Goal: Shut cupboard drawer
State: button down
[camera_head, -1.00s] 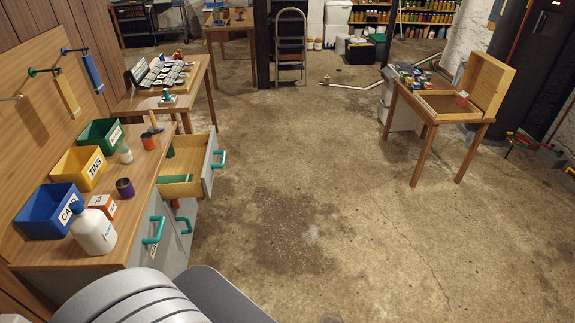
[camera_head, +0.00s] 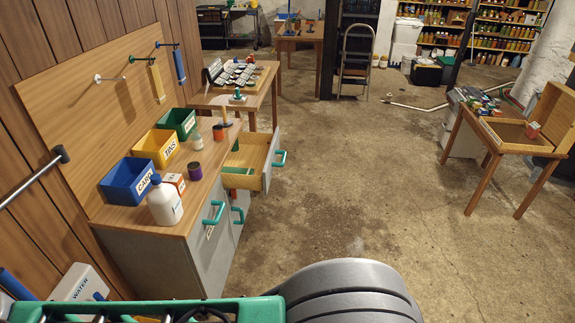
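The cupboard (camera_head: 150,262) stands at the left, with a wooden top and grey front. Its drawer (camera_head: 264,163) is pulled out to the right at the far end, with wooden sides, a grey front panel and a teal handle (camera_head: 281,158). A green thing shows inside the drawer, partly hidden. Below, a cupboard door has a teal handle (camera_head: 214,213), and another teal handle (camera_head: 238,215) shows beside it. Grey rounded parts of my own body fill the bottom of the view. My gripper is not in view.
On the cupboard top stand blue, yellow and green bins (camera_head: 128,180), a white bottle (camera_head: 163,200) and small jars. A table (camera_head: 262,92) stands beyond the drawer. A table with an open wooden box (camera_head: 505,134) is at right. The floor (camera_head: 360,200) between is clear.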

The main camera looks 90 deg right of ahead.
aim_at(259, 152)
jog(key=k, duration=1.6)
jog(key=z, duration=1.9)
jog(key=i, duration=2.3)
jog(key=u, duration=0.4)
